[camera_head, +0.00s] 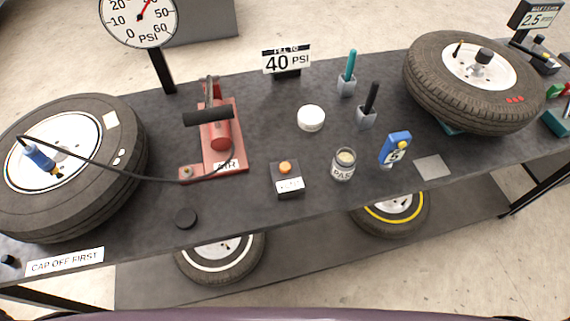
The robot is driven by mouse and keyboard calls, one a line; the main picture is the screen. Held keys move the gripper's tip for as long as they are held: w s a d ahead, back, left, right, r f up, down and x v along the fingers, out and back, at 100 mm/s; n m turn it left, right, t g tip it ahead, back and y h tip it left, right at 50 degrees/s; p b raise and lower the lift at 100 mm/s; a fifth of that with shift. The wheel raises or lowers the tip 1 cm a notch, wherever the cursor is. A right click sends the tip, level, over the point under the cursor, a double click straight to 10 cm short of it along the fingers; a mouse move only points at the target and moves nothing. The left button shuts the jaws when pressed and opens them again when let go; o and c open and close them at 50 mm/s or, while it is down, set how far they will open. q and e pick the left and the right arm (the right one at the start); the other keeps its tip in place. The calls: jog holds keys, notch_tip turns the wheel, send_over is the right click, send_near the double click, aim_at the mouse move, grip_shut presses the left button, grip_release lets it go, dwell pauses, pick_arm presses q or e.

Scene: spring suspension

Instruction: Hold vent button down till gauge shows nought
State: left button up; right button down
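The vent button is most likely the orange button (285,168) on a small dark box (288,188) with a white label too small to read, at the middle front of the bench. Nothing touches the button. The round PSI gauge (137,22) stands on a black post at the upper left, its top cut off by the frame. Its red needle points up and right, well away from 0, between the 20 and 50 marks. A blue chuck (38,156) on a dark hose sits at the wheel of the left tyre (120,185). Neither of my grippers is in view.
A red pump (222,150) marked AIR stands left of the button box. Another tyre (430,95) lies at right.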

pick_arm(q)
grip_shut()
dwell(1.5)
